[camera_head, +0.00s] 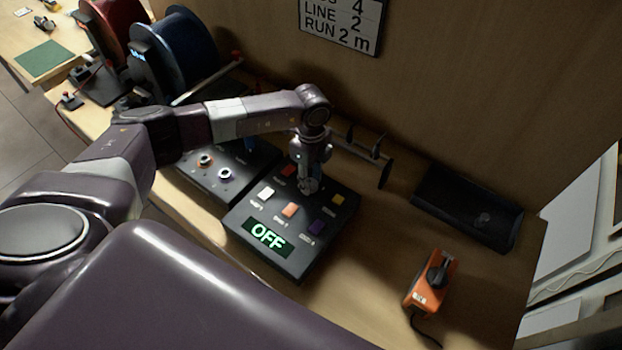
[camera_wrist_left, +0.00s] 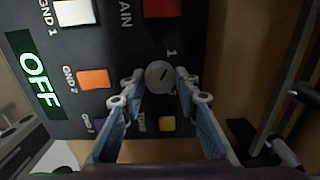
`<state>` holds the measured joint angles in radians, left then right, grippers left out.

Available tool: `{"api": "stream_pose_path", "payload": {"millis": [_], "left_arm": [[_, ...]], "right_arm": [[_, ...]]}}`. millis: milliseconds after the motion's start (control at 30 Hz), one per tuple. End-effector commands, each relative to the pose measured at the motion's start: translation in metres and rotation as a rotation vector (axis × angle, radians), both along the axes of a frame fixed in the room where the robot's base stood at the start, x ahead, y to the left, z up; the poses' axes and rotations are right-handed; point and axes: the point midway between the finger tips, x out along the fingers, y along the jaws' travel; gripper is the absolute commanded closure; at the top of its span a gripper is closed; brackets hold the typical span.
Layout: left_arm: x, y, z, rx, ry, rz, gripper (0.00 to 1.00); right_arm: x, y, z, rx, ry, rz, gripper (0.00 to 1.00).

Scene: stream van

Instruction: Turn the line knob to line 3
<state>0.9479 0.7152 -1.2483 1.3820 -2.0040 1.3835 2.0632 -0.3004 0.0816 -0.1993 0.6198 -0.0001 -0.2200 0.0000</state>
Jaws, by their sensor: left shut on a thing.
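The control panel (camera_head: 240,216) is a black box on the bench with a green-lit display (camera_head: 267,237) reading OFF. Its round grey knob (camera_wrist_left: 159,77) shows in the left wrist view, with a dark diagonal mark on its face and a "1" printed beside it; other numbers around it are hidden or unreadable. My left gripper (camera_head: 308,185) reaches down over the panel's back part and is shut on the knob, one finger on each side in the left wrist view (camera_wrist_left: 158,84). The gripper hides the knob in the head view. My right gripper is not in view.
White (camera_head: 266,193), orange (camera_head: 290,210), purple (camera_head: 318,227), yellow (camera_head: 338,199) and red (camera_head: 287,170) buttons surround the knob. A black tray (camera_head: 466,207) and an orange device (camera_head: 431,283) lie to the right. A wall sign (camera_head: 341,22) reads LINE 2. Cable reels (camera_head: 175,55) stand back left.

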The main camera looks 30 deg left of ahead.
Motion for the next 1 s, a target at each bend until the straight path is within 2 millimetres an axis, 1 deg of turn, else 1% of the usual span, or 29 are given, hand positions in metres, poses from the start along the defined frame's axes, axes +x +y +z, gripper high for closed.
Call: {"api": "stream_pose_path", "payload": {"millis": [33, 67, 100, 267, 467, 667, 1000], "left_arm": [[0.000, 0.000, 0.000, 0.000, 0.000, 0.000, 0.91], [0.000, 0.000, 0.000, 0.000, 0.000, 0.000, 0.94], [0.000, 0.000, 0.000, 0.000, 0.000, 0.000, 0.95], [0.000, 0.000, 0.000, 0.000, 0.000, -0.010, 0.95], [0.000, 0.001, -0.001, 0.001, 0.000, -0.077, 0.95], [0.001, 0.000, -0.002, 0.000, -0.002, -0.216, 0.95], [0.001, 0.001, -0.003, 0.001, -0.004, -0.537, 0.95]], "right_arm": [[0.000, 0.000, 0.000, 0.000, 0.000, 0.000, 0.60], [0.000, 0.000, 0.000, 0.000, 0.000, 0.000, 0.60], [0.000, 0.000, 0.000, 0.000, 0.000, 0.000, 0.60], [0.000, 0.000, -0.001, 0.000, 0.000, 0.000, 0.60], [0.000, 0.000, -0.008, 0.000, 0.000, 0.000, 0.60], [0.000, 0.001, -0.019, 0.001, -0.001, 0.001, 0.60], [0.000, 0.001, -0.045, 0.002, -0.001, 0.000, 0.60]]}}
